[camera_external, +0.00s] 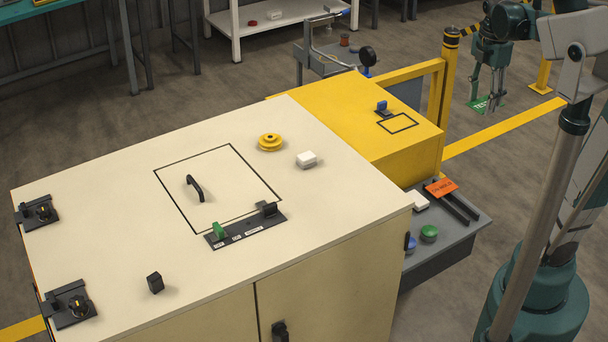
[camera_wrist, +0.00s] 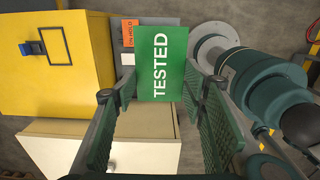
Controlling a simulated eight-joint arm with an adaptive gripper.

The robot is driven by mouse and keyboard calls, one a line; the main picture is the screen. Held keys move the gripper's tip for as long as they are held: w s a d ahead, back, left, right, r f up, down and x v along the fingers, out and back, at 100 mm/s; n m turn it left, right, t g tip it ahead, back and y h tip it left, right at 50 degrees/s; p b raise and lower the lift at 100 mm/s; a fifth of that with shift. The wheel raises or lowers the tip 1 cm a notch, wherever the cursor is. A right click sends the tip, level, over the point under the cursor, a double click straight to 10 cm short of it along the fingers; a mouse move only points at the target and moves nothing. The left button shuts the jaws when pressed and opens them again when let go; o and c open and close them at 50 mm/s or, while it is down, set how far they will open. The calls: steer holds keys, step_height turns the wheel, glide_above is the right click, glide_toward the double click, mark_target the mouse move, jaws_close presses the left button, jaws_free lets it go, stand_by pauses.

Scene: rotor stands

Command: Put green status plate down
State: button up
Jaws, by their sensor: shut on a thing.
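The green status plate (camera_wrist: 162,64) reads "TESTED" and sits between my fingers in the wrist view. It also shows at the upper right of the external view (camera_external: 486,104). My gripper (camera_external: 484,96) is shut on the plate, fingers pointing down, and holds it in the air beyond the yellow post. In the wrist view the two finger pads of my gripper (camera_wrist: 158,92) flank the plate's lower part. An orange status plate (camera_external: 441,188) lies at the rack on the grey side shelf; it shows partly behind the green plate in the wrist view (camera_wrist: 129,34).
The grey shelf (camera_external: 436,268) also carries a white block (camera_external: 416,201), a green knob (camera_external: 429,233) and a blue knob (camera_external: 410,244). A yellow box (camera_external: 345,118) with an outlined square adjoins the cream cabinet (camera_external: 105,180). A yellow post (camera_external: 449,75) and rail stand near my gripper.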

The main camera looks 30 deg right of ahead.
steer(key=shift+w+a+p, duration=0.25)
steer(key=shift+w+a, duration=0.05)
steer(key=shift+a, duration=0.2)
steer(key=shift+w+a+p, duration=0.25)
steer(key=shift+w+a, duration=0.05)
steer(key=shift+a, duration=0.2)
steer(key=w+a+n+p, duration=0.3)
steer(key=a+p, duration=0.2)
steer(key=a, duration=0.7)
steer(key=w+a+n+p, duration=0.2)
steer(key=a+p, duration=0.3)
steer(key=a, duration=0.7)
steer(key=s+a+n+p, duration=0.2)
steer(key=s+a+p, duration=0.15)
steer(key=a, duration=0.65)
steer(key=s+a+n+p, duration=0.2)
steer(key=s+a+p, duration=0.15)
steer(key=a, duration=0.65)
steer(key=shift+w+f, duration=0.2)
steer(key=shift+f, duration=1.1)
steer(key=shift+w+f, duration=0.2)
steer(key=shift+f, duration=1.1)
steer(key=shift+f, duration=2.95)
